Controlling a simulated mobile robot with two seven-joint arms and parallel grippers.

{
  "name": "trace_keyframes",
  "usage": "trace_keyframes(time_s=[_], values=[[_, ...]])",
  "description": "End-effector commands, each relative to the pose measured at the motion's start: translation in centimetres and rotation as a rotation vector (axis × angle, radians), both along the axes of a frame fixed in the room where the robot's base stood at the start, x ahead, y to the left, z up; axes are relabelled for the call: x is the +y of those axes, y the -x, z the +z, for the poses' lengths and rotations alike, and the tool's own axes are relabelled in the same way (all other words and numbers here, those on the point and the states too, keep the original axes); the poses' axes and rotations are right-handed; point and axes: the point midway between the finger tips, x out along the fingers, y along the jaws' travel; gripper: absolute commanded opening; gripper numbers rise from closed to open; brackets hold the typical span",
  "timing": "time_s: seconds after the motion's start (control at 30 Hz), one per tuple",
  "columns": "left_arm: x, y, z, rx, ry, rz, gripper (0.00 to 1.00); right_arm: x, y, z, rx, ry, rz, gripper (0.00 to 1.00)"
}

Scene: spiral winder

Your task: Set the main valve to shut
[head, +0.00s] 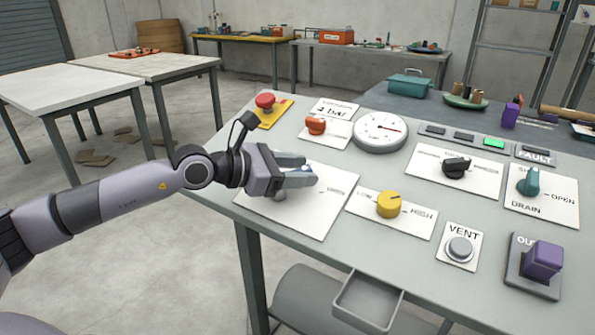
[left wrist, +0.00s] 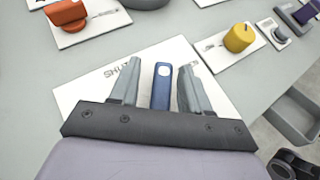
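The main valve has a blue lever handle (left wrist: 161,88) with a pale round spot near its end. It sits on a white plate (head: 318,222) at the left of the grey console, and lettering that starts "SHU" shows on the plate in the left wrist view (left wrist: 90,90). My left gripper (head: 304,174) is over this plate. In the left wrist view its two fingers (left wrist: 160,87) are apart, one on each side of the blue handle, with a gap on both sides. In the head view the fingers hide most of the handle. My right gripper is not in view.
A yellow knob (head: 389,204) stands to the right of the valve plate. An orange knob (head: 316,125), a gauge (head: 380,131) and a red button (head: 265,101) are behind it. An open grey drawer (head: 367,301) sticks out below the console's front edge.

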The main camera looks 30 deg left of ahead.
Motion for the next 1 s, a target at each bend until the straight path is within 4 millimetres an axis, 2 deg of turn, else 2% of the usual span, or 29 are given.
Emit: trace_keyframes(time_s=[0.33, 0.7, 1.0], values=[[0.3, 0.5, -0.2, 0.007, 0.000, -0.002, 0.47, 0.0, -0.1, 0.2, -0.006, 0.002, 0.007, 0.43], [2.8, 3.8, 0.9, 0.006, -0.004, -0.001, 0.47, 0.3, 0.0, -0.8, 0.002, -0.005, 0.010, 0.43], [4.0, 5.4, 1.7, 0.005, -0.001, -0.001, 0.47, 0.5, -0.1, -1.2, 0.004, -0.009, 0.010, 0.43]])
